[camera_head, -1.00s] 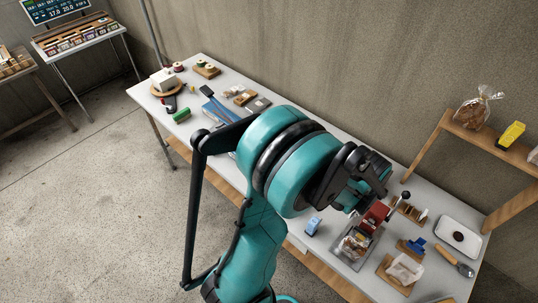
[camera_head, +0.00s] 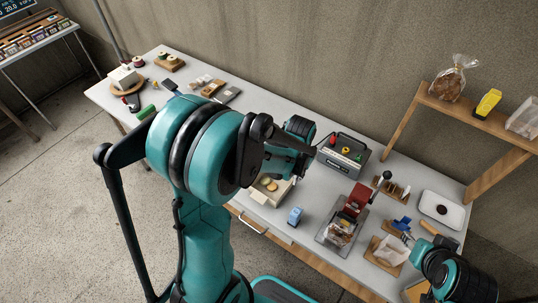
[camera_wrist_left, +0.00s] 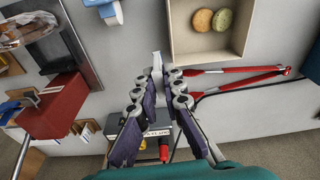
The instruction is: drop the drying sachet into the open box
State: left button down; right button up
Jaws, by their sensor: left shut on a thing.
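My left gripper (camera_wrist_left: 158,74) is shut on a thin white piece, seemingly the drying sachet (camera_wrist_left: 157,61), whose end shows between the fingertips in the left wrist view. The open box (camera_wrist_left: 180,45), pale with two round cookies inside, lies just beyond the fingertips, up and to the right. In the head view the box (camera_head: 259,198) is partly hidden behind my left arm, which also mostly hides the left gripper. My right gripper (camera_head: 418,243) shows small at the lower right, near the wooden stands; its jaws are unclear.
A blue item (camera_head: 295,216) stands near the box. A red-handled tool (camera_wrist_left: 240,71) lies beside it. A dark labelled machine (camera_head: 343,153) is behind. A red press (camera_head: 355,201) and a white tray (camera_head: 441,210) are to the right.

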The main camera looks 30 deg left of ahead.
pick_arm(q)
jog(key=a+r, duration=0.4)
jog(key=a, duration=0.6)
jog(key=shift+m, duration=0.4)
jog(key=f+b, duration=0.4)
jog(key=f, duration=0.1)
jog(key=shift+s+f, duration=0.25)
jog(key=c, duration=1.6)
grip_release()
jog(key=shift+o, duration=0.2)
notch_tip(320, 180, up, 12)
jog(key=s, duration=0.1)
jog(key=shift+s, duration=0.25)
